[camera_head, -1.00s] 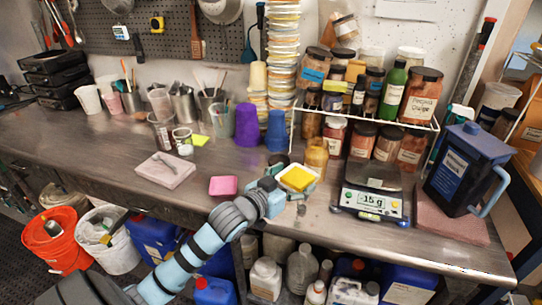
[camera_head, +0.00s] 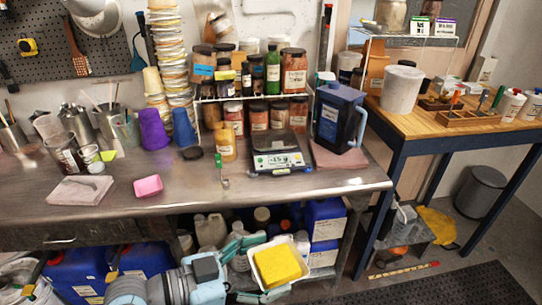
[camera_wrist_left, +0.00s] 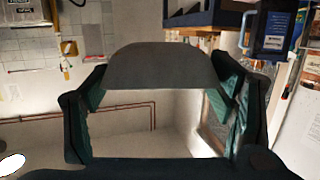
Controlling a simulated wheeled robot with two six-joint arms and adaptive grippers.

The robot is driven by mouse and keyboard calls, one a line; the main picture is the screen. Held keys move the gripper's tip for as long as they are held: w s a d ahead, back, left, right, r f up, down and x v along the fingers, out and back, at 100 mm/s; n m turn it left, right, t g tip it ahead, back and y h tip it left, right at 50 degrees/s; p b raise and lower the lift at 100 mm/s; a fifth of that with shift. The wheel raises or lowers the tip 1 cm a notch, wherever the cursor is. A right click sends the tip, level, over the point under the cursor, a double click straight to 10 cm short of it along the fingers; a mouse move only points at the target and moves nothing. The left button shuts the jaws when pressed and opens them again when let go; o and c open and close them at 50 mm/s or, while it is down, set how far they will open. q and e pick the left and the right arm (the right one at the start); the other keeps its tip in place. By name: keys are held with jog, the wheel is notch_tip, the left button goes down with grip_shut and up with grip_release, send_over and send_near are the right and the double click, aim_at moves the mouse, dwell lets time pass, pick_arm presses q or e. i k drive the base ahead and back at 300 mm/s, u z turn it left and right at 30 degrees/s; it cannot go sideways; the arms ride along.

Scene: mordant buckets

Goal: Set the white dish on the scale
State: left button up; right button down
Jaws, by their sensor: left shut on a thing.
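The white dish (camera_head: 306,263) is at the lower middle of the head view, with a yellow sponge-like block (camera_head: 277,265) in it. My left gripper (camera_head: 251,270) is shut on the dish, its teal fingers at the dish's left side. It holds the dish in front of the bench's front edge, below and apart from the scale. The scale (camera_head: 276,158) stands on the bench with its platform bare; its display appears to read -15 g. The left wrist view shows the teal fingers (camera_wrist_left: 160,95) around a grey shape; the dish is not clear there. My right gripper is not in view.
A blue jug (camera_head: 338,118) on a pink pad stands right of the scale. A jar rack (camera_head: 250,97) is behind it, with an amber jar (camera_head: 225,142) to its left. A pink sponge (camera_head: 148,186) lies on the steel bench (camera_head: 200,190). A wooden table (camera_head: 440,125) is at right.

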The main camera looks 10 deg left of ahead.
aim_at(274, 138)
jog(key=u, duration=0.1)
jog(key=k, duration=0.55)
jog(key=z, duration=1.2)
jog(key=i, duration=1.45)
jog(key=u, duration=1.05)
jog(key=i, duration=0.75)
jog(key=u, duration=0.05)
